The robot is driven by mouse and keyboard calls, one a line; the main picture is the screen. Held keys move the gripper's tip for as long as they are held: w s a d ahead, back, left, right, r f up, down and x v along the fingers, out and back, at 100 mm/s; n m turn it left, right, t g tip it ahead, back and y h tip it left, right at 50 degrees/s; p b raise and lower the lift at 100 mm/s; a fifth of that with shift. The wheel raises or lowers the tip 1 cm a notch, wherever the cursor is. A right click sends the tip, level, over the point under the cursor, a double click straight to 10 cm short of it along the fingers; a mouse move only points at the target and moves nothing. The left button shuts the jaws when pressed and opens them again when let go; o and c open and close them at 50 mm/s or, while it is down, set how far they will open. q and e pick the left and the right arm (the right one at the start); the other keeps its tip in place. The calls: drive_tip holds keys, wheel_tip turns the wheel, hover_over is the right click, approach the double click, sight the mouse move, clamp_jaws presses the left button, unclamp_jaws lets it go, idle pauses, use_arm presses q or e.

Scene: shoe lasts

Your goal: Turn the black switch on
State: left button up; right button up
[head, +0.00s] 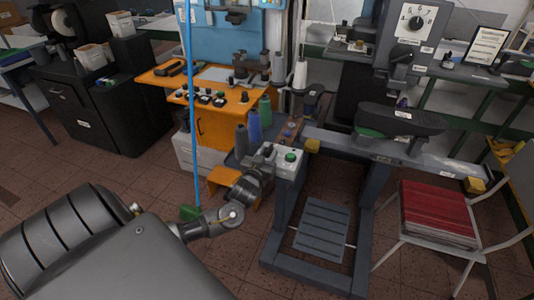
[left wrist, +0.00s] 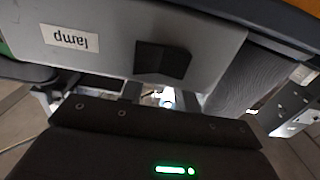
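In the left wrist view a black switch (left wrist: 162,60), wedge-shaped, sits on the face of a light grey box (left wrist: 215,45). A white label reading "lamp" (left wrist: 70,38), upside down in this view, is beside it. In the head view a grey control box with a green button (head: 290,157) stands on the dark machine frame. My left gripper (head: 267,152) is at the left side of this box, very close to it; contact cannot be told. Its fingers are too small and partly hidden to show their opening. The switch cannot be made out in the head view. My right gripper is not in view.
Thread cones (head: 253,126) stand just behind and left of my left gripper. An orange bench (head: 209,123) is further left. A dark machine (head: 403,118) fills the right, with a chair holding red material (head: 437,212) in front. Brown floor is open at left.

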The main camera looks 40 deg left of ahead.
use_arm(q)
clamp_jaws()
drive_tip(key=shift+a, duration=0.1)
drive_tip(key=m+h, duration=0.1)
drive_tip(key=h, duration=0.1)
drive_tip(key=m+h, duration=0.1)
drive_tip(key=h, duration=0.1)
drive_tip(key=m+t+h+b, duration=0.1)
drive_tip(key=shift+s+a+m+h, duration=0.1)
drive_tip(key=shift+a+m+h, duration=0.3)
drive_tip(key=shift+a+m+h+b, duration=0.15)
drive_tip(key=shift+m+h+b, duration=0.3)
drive_tip(key=shift+m+h, duration=0.85)
drive_tip(key=shift+h, duration=0.4)
unclamp_jaws()
